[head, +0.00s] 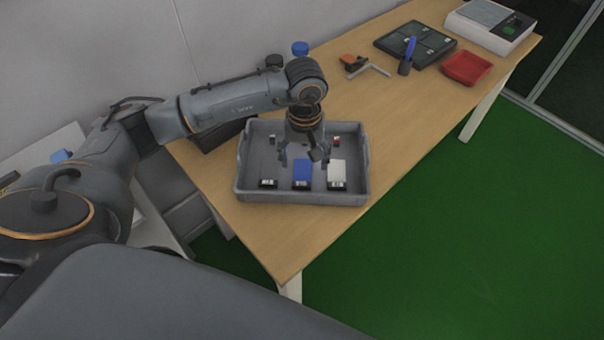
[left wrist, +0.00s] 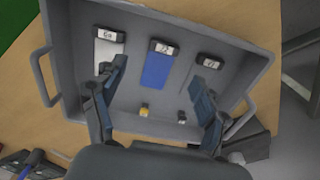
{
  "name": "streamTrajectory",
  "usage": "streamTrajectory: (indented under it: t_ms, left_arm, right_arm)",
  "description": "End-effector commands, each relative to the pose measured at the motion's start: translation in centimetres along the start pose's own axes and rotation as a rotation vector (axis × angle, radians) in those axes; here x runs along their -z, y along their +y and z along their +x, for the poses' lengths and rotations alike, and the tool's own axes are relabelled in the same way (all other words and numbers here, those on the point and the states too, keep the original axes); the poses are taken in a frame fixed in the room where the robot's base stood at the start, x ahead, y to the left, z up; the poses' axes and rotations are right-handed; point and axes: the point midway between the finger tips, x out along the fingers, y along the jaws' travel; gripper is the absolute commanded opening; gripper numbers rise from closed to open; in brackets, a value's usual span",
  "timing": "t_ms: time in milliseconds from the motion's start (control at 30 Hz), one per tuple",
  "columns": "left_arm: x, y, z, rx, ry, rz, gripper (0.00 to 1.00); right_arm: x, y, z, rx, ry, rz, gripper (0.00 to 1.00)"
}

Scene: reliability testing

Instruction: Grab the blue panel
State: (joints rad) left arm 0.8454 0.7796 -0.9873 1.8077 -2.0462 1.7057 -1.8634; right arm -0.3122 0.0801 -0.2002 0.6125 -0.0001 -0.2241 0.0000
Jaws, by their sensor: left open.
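The blue panel (head: 303,172) lies in the grey tray (head: 300,199), between a white panel (head: 337,172) on its right and a grey panel (head: 268,183) on its left. My left gripper (head: 303,158) is open and empty above the tray, over the far end of the blue panel. In the left wrist view the blue panel (left wrist: 157,68) shows beyond and between the two open fingers of the left gripper (left wrist: 160,85), not touched by them. The white panel (left wrist: 106,50) is near the left finger there. My right gripper is not in view.
Small parts (left wrist: 144,110) lie in the tray near its far side. On the table (head: 405,125) at the back right are a black tray (head: 395,45), a red bin (head: 467,68), a blue-handled tool (head: 409,50) and a white device (head: 490,25). Table to the tray's right is clear.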

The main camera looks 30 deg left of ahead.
Motion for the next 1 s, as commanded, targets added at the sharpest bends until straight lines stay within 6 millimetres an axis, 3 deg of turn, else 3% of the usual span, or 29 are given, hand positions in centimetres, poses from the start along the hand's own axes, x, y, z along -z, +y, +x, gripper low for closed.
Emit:
streamTrajectory:
  t_ms: [167,467,633,900,933,1000]
  left_arm:
    - [0.0,0.0,2.3,-0.001,-0.002,-0.002,0.74]
    - [-0.3,-0.6,5.2,0.001,-0.006,-0.002,0.74]
    - [-0.2,-0.6,7.4,-0.001,-0.002,-0.002,0.74]
    - [-0.1,-0.6,7.9,-0.002,0.000,-0.001,0.74]
    - [-0.1,-0.6,7.9,-0.002,0.000,-0.001,0.72]
    - [-0.1,-0.6,7.9,-0.002,0.000,-0.001,0.57]
  right_arm:
    - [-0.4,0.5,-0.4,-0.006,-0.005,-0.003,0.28]
    - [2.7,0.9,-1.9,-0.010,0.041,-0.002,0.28]
    - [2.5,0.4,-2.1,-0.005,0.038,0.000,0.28]
    - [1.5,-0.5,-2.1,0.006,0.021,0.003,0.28]
    - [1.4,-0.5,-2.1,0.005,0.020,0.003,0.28]
    - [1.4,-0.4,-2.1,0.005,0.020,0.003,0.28]
